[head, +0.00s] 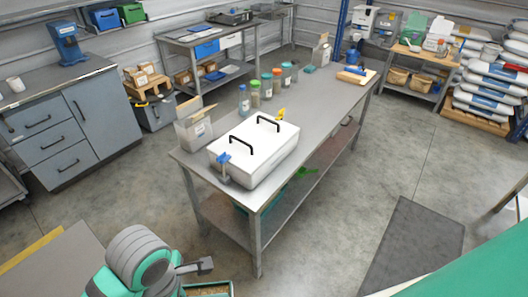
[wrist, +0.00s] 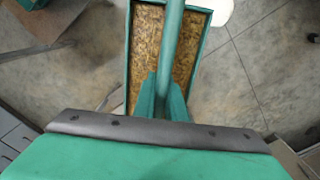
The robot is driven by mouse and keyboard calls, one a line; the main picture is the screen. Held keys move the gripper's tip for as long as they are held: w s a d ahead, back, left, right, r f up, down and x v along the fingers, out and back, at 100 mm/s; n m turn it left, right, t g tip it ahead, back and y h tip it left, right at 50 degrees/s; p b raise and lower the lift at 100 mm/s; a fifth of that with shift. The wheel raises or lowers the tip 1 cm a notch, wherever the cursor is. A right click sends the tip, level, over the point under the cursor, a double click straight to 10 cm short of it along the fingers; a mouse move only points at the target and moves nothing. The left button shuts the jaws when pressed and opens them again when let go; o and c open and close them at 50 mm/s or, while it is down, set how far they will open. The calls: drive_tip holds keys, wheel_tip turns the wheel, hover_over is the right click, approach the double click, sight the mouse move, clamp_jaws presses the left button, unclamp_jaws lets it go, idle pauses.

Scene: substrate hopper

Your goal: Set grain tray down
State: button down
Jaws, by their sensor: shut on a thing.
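The grain tray (wrist: 129,60) is a long teal tray filled with brown grain, with a teal bar handle (wrist: 171,40) running above its middle. In the wrist view my gripper (wrist: 162,98) is shut on this handle. The near end of the tray is hidden behind my gripper body. In the head view only a corner of the tray (head: 231,287) shows at the bottom edge, beside my arm, over the floor in front of the workbench. Whether it hangs free or touches anything below cannot be told.
A long grey workbench (head: 312,112) holds a white lidded box (head: 262,165) with two black handles, an open carton (head: 194,132) and several jars. A bare stretch of top lies right of the box. A dark mat (head: 415,245) lies on the floor at right; blue-grey cabinets (head: 75,120) stand left.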

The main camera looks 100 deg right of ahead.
drive_tip(key=shift+a+f, duration=0.15)
drive_tip(key=shift+a, duration=0.05)
drive_tip(key=shift+w+a+f, duration=0.2)
drive_tip(key=shift+w+a, duration=0.05)
drive_tip(key=shift+w, duration=0.2)
drive_tip(key=shift+w+a+f, duration=0.2)
drive_tip(key=shift+w+a, duration=0.05)
drive_tip(key=shift+w, duration=0.2)
drive_tip(key=w+a+f, duration=0.7)
drive_tip(key=w+a, duration=0.1)
drive_tip(key=w, duration=0.3)
drive_tip(key=w+a+f, duration=0.6)
drive_tip(key=w+a, duration=0.3)
drive_tip(key=w, duration=0.1)
drive_tip(key=w+a+f+n, duration=0.1)
drive_tip(key=w+a+f, duration=0.6)
drive_tip(key=w+a, duration=0.2)
drive_tip(key=w, duration=0.2)
drive_tip(key=shift+w+f, duration=0.35)
